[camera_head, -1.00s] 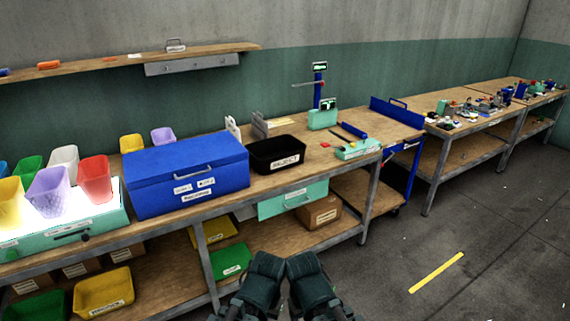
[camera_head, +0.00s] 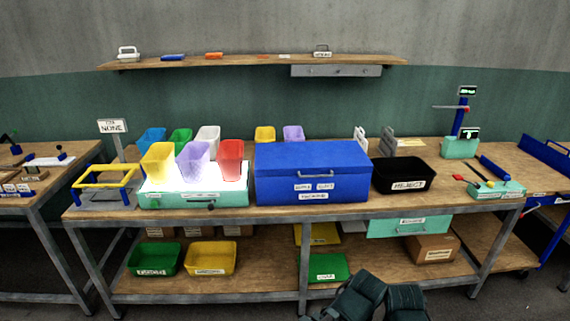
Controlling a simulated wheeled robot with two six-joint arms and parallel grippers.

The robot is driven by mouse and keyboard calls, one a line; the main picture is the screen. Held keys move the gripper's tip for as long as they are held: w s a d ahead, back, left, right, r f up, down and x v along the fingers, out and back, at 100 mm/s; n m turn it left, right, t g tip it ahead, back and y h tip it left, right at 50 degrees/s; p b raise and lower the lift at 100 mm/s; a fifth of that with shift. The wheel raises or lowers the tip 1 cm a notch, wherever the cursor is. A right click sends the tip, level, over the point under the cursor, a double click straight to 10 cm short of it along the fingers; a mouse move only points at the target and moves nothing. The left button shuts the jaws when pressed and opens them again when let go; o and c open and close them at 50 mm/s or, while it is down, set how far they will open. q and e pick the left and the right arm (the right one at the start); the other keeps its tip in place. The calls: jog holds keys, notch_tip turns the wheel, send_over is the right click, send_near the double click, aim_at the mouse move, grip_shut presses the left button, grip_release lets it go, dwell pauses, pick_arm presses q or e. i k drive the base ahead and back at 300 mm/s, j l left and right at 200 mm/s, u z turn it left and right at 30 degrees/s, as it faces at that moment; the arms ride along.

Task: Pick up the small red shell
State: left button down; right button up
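I cannot clearly pick out a small red shell. A red tapered cup (camera_head: 231,160) stands at the right end of the lit white panel on the bench. A tiny red piece (camera_head: 458,177) lies farther right, beside the green tray of tools; its shape is too small to tell. My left gripper (camera_head: 354,298) and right gripper (camera_head: 405,302) appear as dark, blurred forms at the bottom edge, in front of the bench and well away from both red things. Their fingertips cannot be made out, and nothing is seen held.
A yellow cup (camera_head: 158,163) and a purple cup (camera_head: 192,164) stand beside the red one. A blue chest (camera_head: 312,172) and a black REJECT bin (camera_head: 405,177) fill the bench middle. A yellow frame (camera_head: 104,180) stands at left. A shelf (camera_head: 250,62) hangs above.

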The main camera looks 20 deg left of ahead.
aim_at(232, 162)
jog(key=u, duration=1.25)
